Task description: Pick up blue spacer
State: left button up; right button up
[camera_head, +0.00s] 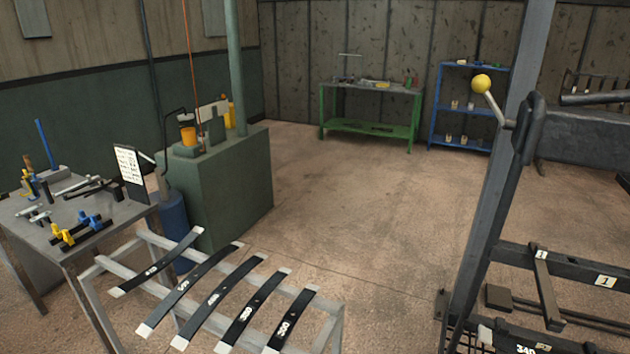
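Small blue pieces (90,221) sit at the front right of the grey work table (125,213) on the left. They lie by a dark bar, beside yellow pieces (63,232). They are too small to tell which is the blue spacer. An upright blue bar (44,143) stands at the back of the same table. Neither of my grippers shows in the head view.
A pale metal rack with several dark numbered leaf springs (212,304) stands at the front. A green cabinet (232,187) stands behind the table. A frame with a yellow-knobbed lever (481,84) fills the right. Open floor (350,200) lies between.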

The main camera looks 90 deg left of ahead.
aim_at(84, 219)
jog(key=u, duration=3.8)
jog(key=i+j+u, duration=0.25)
jog(key=i+j, duration=0.6)
jog(key=j, duration=0.2)
jog(key=i+z, duration=0.1)
jog(key=z, duration=0.35)
jog(key=i+j+z, duration=0.1)
jog(key=z, duration=0.35)
jog(key=i+j+z, duration=0.4)
jog(key=j, duration=0.25)
jog(key=j+z, duration=0.15)
jog(key=j, duration=0.2)
jog(key=i+j+z, duration=0.2)
jog(key=j, duration=0.2)
jog(key=i+j, duration=0.1)
jog(key=j, duration=0.35)
jog(key=i+j, duration=0.1)
jog(key=j, duration=0.35)
jog(key=i+j, duration=0.1)
jog(key=j, duration=0.35)
jog(key=i+j+z, duration=0.1)
jog(key=j, duration=0.35)
